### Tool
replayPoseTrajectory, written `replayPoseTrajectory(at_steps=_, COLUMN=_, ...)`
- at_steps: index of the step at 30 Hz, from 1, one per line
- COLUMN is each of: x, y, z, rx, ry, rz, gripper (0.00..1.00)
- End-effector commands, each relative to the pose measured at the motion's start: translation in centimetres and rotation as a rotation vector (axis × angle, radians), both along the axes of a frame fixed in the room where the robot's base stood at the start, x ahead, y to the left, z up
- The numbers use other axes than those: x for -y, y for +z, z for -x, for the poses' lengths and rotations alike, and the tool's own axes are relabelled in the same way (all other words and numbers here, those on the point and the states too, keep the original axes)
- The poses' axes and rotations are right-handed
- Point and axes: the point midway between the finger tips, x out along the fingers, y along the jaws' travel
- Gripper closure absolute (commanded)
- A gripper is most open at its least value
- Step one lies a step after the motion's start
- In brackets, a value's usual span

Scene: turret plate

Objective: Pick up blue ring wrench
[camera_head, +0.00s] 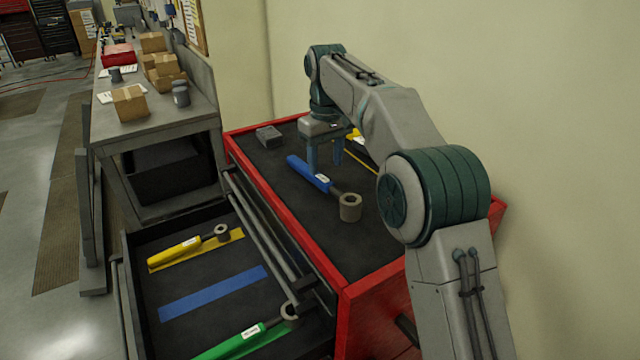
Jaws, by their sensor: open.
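The blue ring wrench (313,176) lies on the dark top of the red tool cabinet (376,284). Its blue handle points to the back left, and its grey ring end points to the front right. My gripper (325,168) points down over the cabinet top at the wrench's handle, with its fingers apart and empty. One finger overlaps the handle in the picture. I cannot tell whether it touches the wrench or how high the fingertips are.
An open drawer (210,262) holds a yellow ring wrench (180,250), a green ring wrench (240,340) and a bare blue strip (214,292). A grey block (269,136) and a partly hidden yellow item (354,136) are on the cabinet. A wall stands behind; a workbench (150,122) is left.

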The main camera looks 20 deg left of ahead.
Motion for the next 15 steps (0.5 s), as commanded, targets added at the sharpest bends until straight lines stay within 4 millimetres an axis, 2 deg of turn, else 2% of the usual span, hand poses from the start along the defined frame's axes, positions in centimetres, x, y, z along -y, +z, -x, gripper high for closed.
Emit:
replayPoseTrajectory(at_steps=5, x=-0.1, y=-0.8, z=0.0, rx=-0.001, ry=0.0, rz=0.001, gripper=0.49)
replayPoseTrajectory(at_steps=15, x=-0.5, y=-5.1, z=-0.3, rx=0.0, ry=-0.001, rz=0.0, gripper=0.49)
